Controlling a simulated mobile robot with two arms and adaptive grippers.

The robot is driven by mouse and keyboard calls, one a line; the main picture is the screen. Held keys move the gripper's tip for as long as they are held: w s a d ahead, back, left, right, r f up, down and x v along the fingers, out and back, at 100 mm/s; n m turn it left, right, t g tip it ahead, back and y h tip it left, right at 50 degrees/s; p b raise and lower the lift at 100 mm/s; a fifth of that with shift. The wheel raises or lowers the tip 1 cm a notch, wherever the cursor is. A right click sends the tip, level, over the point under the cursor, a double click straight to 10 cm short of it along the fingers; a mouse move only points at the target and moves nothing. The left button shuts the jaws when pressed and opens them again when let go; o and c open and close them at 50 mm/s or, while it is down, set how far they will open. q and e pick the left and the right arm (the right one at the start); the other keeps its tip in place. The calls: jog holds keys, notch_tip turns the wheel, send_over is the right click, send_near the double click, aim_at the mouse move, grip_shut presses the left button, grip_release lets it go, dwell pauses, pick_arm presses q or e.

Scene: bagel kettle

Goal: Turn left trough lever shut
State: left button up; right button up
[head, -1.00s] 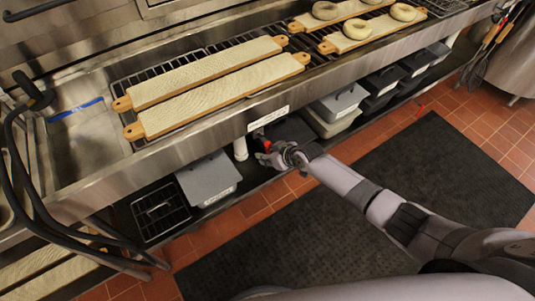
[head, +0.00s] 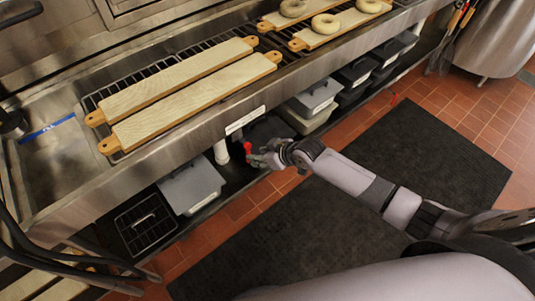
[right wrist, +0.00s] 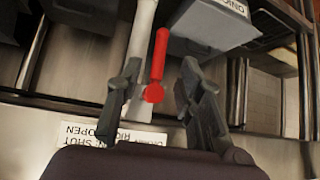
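The red lever (head: 248,148) hangs under the front edge of the steel trough (head: 180,142), right of a white drain pipe (head: 221,152). My right gripper (head: 258,160) is beside it in the head view. In the right wrist view, the lever (right wrist: 158,62) shows between the two dark fingers of my right gripper (right wrist: 161,75). The fingers are open, with gaps on both sides of the lever. A white label (right wrist: 110,135) reads partly "SHUT" and "OPEN", upside down there. My left gripper is not in view.
Two long boards (head: 190,85) lie on the trough's rack; bagels (head: 326,24) sit on boards farther right. Lidded grey bins (head: 191,186) and a black wire basket (head: 146,224) stand on the lower shelf. A dark mat (head: 425,150) covers the floor.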

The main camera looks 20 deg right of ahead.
jog(key=shift+v, duration=2.15)
jog(key=shift+a, duration=0.1)
jog(key=s+d+f+m+g+h, duration=0.1)
jog(key=s+d+f, duration=0.3)
jog(key=f, duration=0.5)
jog(key=s+d+f+m+h, duration=0.1)
jog(key=s+d+f+h, duration=0.15)
jog(key=s+f, duration=0.5)
jog(key=s+d+f+m+g+h, duration=0.1)
jog(key=s+d+f+m, duration=0.15)
jog(key=f, duration=0.75)
jog(key=s+f+g, duration=0.1)
jog(key=s+f, duration=0.3)
jog(key=s, duration=0.6)
jog(key=s+f+g, duration=0.2)
jog(key=s+f, duration=0.2)
jog(key=s, duration=0.6)
jog(key=s+f+g, duration=0.1)
jog(key=s+f, duration=0.3)
jog(key=s, duration=0.6)
jog(key=shift+s+a+h, duration=0.35)
jog(key=shift+s, duration=0.05)
